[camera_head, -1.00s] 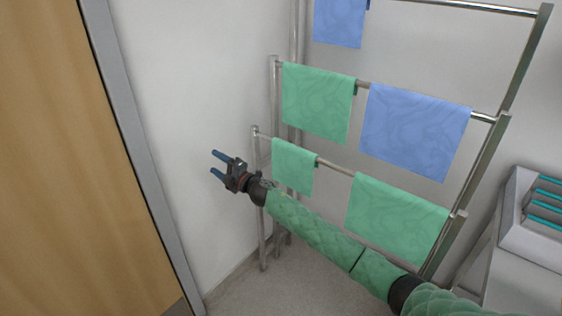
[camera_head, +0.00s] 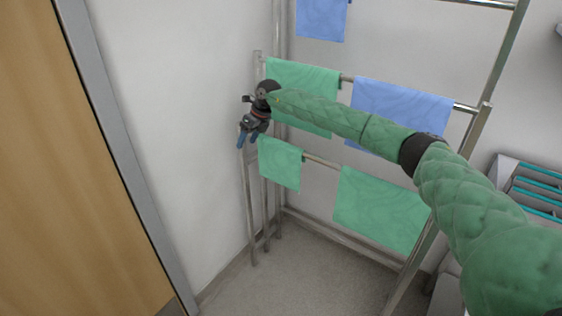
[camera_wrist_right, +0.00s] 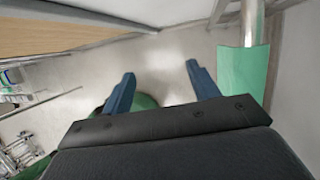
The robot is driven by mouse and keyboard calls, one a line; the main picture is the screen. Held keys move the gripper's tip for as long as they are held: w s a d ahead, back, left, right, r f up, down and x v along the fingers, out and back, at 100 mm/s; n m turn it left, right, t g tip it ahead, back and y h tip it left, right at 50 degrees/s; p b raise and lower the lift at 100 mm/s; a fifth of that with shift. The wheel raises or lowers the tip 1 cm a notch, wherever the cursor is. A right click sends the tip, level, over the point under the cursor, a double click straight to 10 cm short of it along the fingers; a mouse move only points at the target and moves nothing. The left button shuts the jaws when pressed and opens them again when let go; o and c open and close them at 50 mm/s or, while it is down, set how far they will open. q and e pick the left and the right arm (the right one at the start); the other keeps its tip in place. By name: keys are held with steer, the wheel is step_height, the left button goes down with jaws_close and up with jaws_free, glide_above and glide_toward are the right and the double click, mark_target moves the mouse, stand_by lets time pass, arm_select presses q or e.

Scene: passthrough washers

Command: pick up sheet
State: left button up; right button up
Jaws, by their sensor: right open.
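Several sheets hang over the bars of a metal drying rack (camera_head: 477,150). A small green sheet (camera_head: 280,163) hangs on the lower bar at the left, with a wider green sheet (camera_head: 378,212) to its right. On the middle bar are a green sheet (camera_head: 300,77), partly hidden by my right arm, and a blue sheet (camera_head: 400,108). Another blue sheet (camera_head: 320,18) is at the top. My right gripper (camera_head: 247,140) is open and empty, pointing down just left of the small green sheet. In the right wrist view, a green sheet (camera_wrist_right: 243,68) is right of the open fingers (camera_wrist_right: 160,88). My left gripper is out of view.
A wooden door (camera_head: 60,170) with a grey frame is at the left, beside a white wall (camera_head: 170,110). A grey unit with teal-edged slots (camera_head: 535,190) stands at the right. The floor (camera_head: 310,270) before the rack is clear.

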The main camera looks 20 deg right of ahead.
mark_target(281, 141)
steer(key=d+h, duration=0.1)
steer(key=d, duration=0.3)
steer(key=d+r+h, duration=0.1)
steer(key=d+h, duration=0.1)
steer(key=d, duration=0.1)
steer(key=d+r+g+h, duration=0.1)
steer(key=d, duration=0.3)
steer(key=shift+d+h, duration=0.3)
steer(key=shift+d+f, duration=0.15)
steer(key=shift+d, duration=0.05)
steer(key=shift+f+p, duration=0.4)
steer(key=shift+f, duration=0.8)
step_height(281, 141, down, 4)
steer(key=p, duration=0.3)
steer(key=shift+d+r+p, duration=0.1)
steer(key=shift+d+p, duration=0.05)
steer(key=shift+p, duration=0.15)
steer(key=shift+w+f, duration=0.1)
steer(key=shift+f, duration=0.6)
steer(key=c, duration=1.3)
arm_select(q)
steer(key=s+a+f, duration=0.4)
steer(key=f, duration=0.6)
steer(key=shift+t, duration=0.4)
